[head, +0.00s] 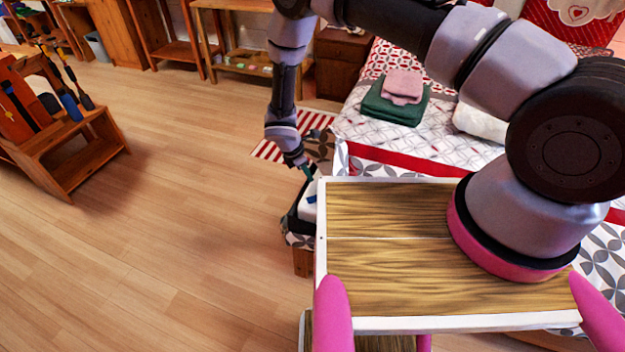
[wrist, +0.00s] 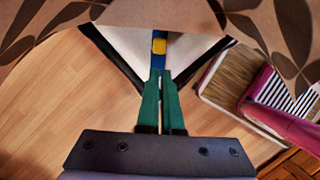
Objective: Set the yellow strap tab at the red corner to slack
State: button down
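The yellow tab (wrist: 159,46) sits on a blue strap (wrist: 158,62) in the wrist view. The strap runs over a white surface with black edges. My gripper (wrist: 161,73) has green fingers lying almost together, with only a thin gap between them. Its tips are at the near end of the visible strap, just short of the tab. I cannot tell whether they touch the strap. In the head view my gripper (head: 307,172) points down over a black-edged white item (head: 306,208), where a bit of blue strap (head: 311,199) shows. No red corner is identifiable.
The item rests on a patterned seat (head: 296,240) beside my deck. The bed (head: 440,140), with folded green (head: 392,110) and pink (head: 403,86) cloths, stands behind. A striped rug (head: 275,150) lies beyond the seat. The wooden floor (head: 170,240) to the left is free.

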jog(key=s+a+y, duration=0.1)
jog(key=s+a, duration=0.1)
jog(key=a, duration=0.2)
jog(key=x, duration=1)
jog(key=shift+w+d+r, duration=0.15)
jog(key=shift+w+d, duration=0.15)
jog(key=shift+d, duration=0.3)
jog(key=shift+w+d+r, duration=0.1)
jog(key=shift+w+d, duration=0.15)
jog(key=shift+d, duration=0.4)
jog(key=shift+w+d, duration=0.25)
jog(key=shift+d, duration=0.3)
jog(key=shift+w+d, duration=0.35)
jog(key=shift+d, duration=0.35)
jog(key=shift+w+d, duration=0.35)
jog(key=shift+d, duration=0.35)
